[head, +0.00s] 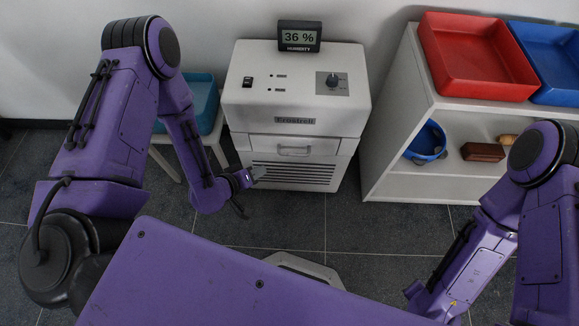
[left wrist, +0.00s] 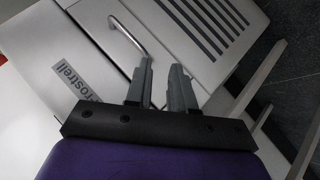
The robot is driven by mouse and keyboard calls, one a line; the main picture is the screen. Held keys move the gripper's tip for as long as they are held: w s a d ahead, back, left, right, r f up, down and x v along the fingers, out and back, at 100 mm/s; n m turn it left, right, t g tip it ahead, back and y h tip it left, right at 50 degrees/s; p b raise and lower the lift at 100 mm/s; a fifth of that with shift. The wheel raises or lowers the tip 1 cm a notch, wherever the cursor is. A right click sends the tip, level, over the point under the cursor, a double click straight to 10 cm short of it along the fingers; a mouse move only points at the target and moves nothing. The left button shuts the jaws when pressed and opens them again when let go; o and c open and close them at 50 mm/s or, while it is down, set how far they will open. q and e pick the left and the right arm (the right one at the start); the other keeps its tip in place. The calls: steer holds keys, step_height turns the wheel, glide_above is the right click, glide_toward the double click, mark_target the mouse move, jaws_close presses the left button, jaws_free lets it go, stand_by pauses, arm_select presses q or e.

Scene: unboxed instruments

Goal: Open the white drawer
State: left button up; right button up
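The white drawer (head: 265,146) is in the front of a white cabinet-like instrument (head: 255,108), below the dark name label. It looks shut, and a thin bar handle (head: 294,151) crosses its front. The handle (left wrist: 128,35) also shows in the left wrist view, beyond the fingers. My left gripper (head: 254,175) is at the left of the instrument's front, lower in the picture than the handle. In the left wrist view my left gripper (left wrist: 162,72) has its two grey fingers apart with nothing between them; one fingertip appears near the handle's end. My right gripper is out of view.
A humidity display (head: 299,36) stands on top of the instrument. A vented grille (head: 293,174) lies below the drawer. A teal bin (head: 203,103) on a small stand is at left. A white shelf (head: 384,133) with red (head: 476,60) and blue trays (head: 556,62) stands at right.

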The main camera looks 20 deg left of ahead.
mark_target(293, 154)
arm_select(q)
steer(key=w+f+m+t+h+b, duration=0.2)
steer(key=w+f+m+h+b, duration=0.45)
steer(key=h+b, duration=0.95)
steer(key=w+d+y+b, duration=0.1)
steer(key=w+d, duration=0.1)
steer(key=w+d+y+b, duration=0.1)
steer(key=w+d+b, duration=0.1)
steer(key=w+d+r+b, duration=0.1)
steer(key=d+b, duration=0.1)
steer(key=d, duration=0.1)
steer(key=shift+w+d+r+n+y, duration=0.1)
steer(key=shift+w+n+y, duration=0.25)
steer(key=shift+w+y, duration=0.05)
steer(key=shift+w+d+r, duration=0.15)
steer(key=shift+d, duration=0.1)
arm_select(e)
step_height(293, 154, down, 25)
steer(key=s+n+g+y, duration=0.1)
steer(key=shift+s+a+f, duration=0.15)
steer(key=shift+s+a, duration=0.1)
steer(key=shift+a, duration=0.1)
arm_select(q)
steer(key=shift+c, duration=0.3)
jaws_close()
